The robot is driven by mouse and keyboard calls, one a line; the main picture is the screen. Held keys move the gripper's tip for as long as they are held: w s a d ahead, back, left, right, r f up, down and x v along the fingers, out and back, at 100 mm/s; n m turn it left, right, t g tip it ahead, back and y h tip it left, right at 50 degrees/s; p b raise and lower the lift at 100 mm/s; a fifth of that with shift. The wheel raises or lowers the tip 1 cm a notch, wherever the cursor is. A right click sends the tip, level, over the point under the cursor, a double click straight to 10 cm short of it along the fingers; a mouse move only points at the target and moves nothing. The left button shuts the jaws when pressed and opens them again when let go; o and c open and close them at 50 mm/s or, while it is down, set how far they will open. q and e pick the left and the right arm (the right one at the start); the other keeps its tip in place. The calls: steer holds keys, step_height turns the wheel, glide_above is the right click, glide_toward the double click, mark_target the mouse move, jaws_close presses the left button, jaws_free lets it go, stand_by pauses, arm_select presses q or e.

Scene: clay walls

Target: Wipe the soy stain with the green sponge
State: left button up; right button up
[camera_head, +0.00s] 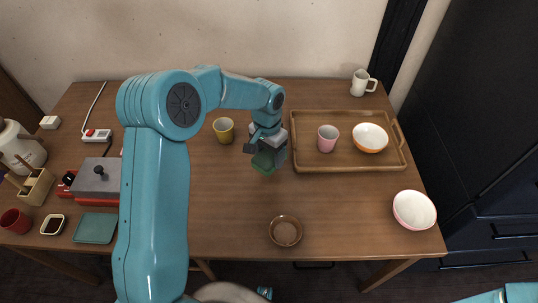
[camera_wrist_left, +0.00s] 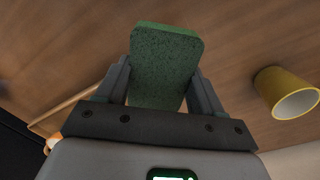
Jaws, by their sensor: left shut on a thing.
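My left gripper (camera_head: 268,150) is shut on the green sponge (camera_head: 264,163), over the middle of the table, left of the tray. In the left wrist view the sponge (camera_wrist_left: 165,65) sticks out between the two fingers (camera_wrist_left: 163,88), with brown wood behind it. I cannot tell whether the sponge touches the table. I see no clear soy stain on the bare wood; my left arm and the sponge hide part of the table. My right gripper is out of view.
The wooden tray (camera_head: 348,168) holds a pink cup (camera_head: 327,139) and an orange bowl (camera_head: 370,138). A yellow cup (camera_head: 223,130) stands left of the gripper, a brown bowl (camera_head: 285,231) near the front edge. A pink bowl (camera_head: 414,210) is at right. The table's front middle is mostly clear.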

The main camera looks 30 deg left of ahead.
arm_select(q)
steer(key=shift+r+p, duration=1.05)
steer(key=shift+r, duration=0.55)
steer(key=shift+f, duration=0.1)
